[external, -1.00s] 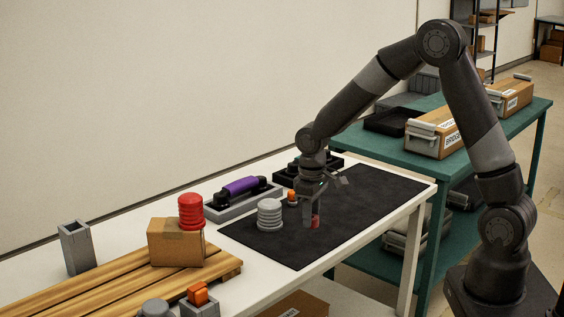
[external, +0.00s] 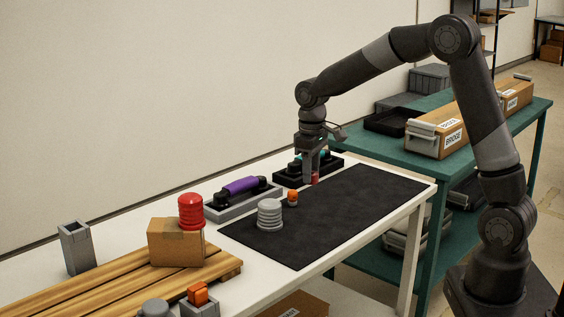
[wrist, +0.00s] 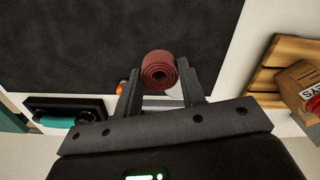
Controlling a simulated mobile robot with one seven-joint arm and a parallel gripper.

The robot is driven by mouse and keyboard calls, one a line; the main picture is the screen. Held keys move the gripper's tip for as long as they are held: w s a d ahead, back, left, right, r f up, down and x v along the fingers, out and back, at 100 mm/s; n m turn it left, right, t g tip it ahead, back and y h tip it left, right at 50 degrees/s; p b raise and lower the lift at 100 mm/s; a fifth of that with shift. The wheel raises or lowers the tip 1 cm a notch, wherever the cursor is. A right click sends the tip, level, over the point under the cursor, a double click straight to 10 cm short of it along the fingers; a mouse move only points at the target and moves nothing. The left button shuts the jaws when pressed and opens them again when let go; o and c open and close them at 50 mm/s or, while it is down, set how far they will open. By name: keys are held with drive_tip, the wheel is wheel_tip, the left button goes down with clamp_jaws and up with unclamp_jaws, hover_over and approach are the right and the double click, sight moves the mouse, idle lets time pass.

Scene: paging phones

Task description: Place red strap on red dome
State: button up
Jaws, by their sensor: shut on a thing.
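My gripper (external: 312,180) is shut on the red strap (wrist: 160,70), a rolled dark red coil held between the two fingers. In the external view a small part of the strap (external: 315,178) shows beside the fingers, near the back edge of the black mat (external: 350,205).
A grey ribbed dome (external: 269,214) and an orange piece (external: 292,198) stand on the mat's left part. A purple handset (external: 241,186) lies in a grey cradle behind. A grey open holder (external: 76,247) stands far left.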

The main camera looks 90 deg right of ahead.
drive_tip(key=w+a+r, duration=0.5)
drive_tip(key=w+r, duration=0.3)
drive_tip(key=w, duration=0.3)
drive_tip(key=w+a+r, duration=0.5)
drive_tip(key=w+r, duration=0.3)
drive_tip(key=w, duration=0.3)
hover_over(190, 196)
wheel_tip(190, 196, down, 6)
drive_tip(key=shift+f, duration=2.35)
drive_tip(key=shift+f, duration=0.15)
drive_tip(key=o, duration=1)
drive_tip(key=shift+c, duration=0.2)
